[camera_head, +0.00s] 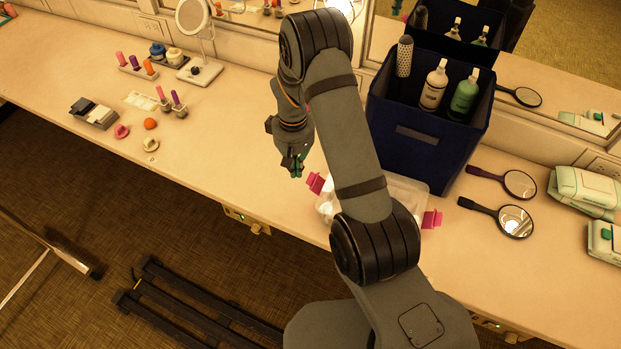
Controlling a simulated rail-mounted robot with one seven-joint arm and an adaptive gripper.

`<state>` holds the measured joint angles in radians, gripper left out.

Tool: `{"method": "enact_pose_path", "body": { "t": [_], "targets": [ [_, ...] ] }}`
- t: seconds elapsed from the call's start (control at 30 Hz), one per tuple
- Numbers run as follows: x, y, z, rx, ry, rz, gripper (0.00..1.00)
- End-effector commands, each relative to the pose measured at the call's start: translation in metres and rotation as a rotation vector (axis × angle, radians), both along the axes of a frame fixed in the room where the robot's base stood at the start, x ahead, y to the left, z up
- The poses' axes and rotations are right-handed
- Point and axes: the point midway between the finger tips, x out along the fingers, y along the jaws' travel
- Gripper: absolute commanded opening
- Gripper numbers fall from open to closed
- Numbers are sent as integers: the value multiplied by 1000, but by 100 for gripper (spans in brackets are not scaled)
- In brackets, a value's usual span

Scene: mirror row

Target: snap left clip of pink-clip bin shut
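The pink-clip bin (404,187) is a clear, whitish tub on the counter, largely hidden behind my arm. Its left pink clip (315,182) sticks outward at the bin's left end and looks tilted up and away from the wall. Its right pink clip (432,219) also juts out at the right end. My gripper (294,170) points down just left of and above the left clip, with a small gap showing between them. Its fingertips are small and dark, so I cannot tell whether they are apart. I see nothing held.
A dark blue caddy (418,160) with bottles and a brush stands right behind the bin. Hand mirrors (514,221) and wipe packs (585,192) lie to the right. A round mirror (195,20) and small cosmetics stand at left.

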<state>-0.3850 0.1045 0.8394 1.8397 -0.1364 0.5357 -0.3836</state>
Motion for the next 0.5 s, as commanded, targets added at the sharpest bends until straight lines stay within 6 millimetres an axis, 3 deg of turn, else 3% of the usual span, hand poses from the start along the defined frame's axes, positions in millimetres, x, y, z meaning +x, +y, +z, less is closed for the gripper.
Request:
{"method": "enact_pose_path", "body": {
  "t": [0.23,0.5],
  "targets": [
    [0,0,-13,0,0,-1,0],
    [-1,-3,-12,1,-1,-1,0]
  ]
}}
